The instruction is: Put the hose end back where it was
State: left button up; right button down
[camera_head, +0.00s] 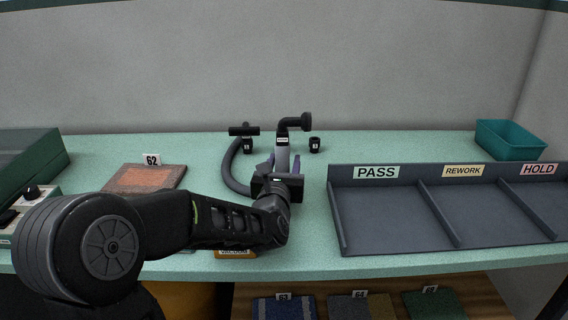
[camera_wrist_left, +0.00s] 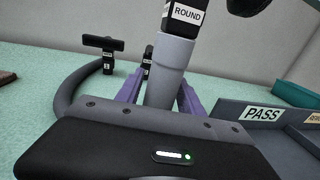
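The hose end is a grey cylinder (camera_head: 282,158) standing roughly upright, with a black bent nozzle (camera_head: 293,123) on top. In the left wrist view the nozzle's label reads ROUND (camera_wrist_left: 188,15). The grey hose (camera_head: 229,172) curves round to the left of it. My left gripper (camera_head: 281,166) has its purple fingers on either side of the grey hose end (camera_wrist_left: 168,78) and appears shut on it. The hose end's lower part is hidden behind the gripper body. My right gripper is not in view.
A wide black nozzle (camera_head: 243,130) sits on a small black holder (camera_head: 247,147) at left; another holder (camera_head: 315,145) at right is empty. A grey sorting tray (camera_head: 388,218) lies right, with a teal bin (camera_head: 508,140) behind. A reddish sample (camera_head: 147,178) lies left. A VACUUM-labelled item (camera_head: 235,253) is partly hidden.

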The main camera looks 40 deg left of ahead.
pick_arm(q)
jog(key=shift+o, duration=0.6)
jog(key=shift+r, duration=0.1)
jog(key=v, duration=0.8)
jog(key=shift+s+d+b, duration=0.15)
jog(key=shift+s+b, duration=0.1)
jog(key=shift+b, duration=0.1)
jog(key=s+b, duration=0.1)
jog(key=b, duration=0.1)
jog(key=s+d+b, duration=0.1)
jog(key=b, duration=0.1)
jog(key=shift+f, duration=0.4)
jog(key=shift+s+d+r+b, duration=0.25)
jog(key=shift+s+b, duration=0.15)
jog(key=shift+b, duration=0.25)
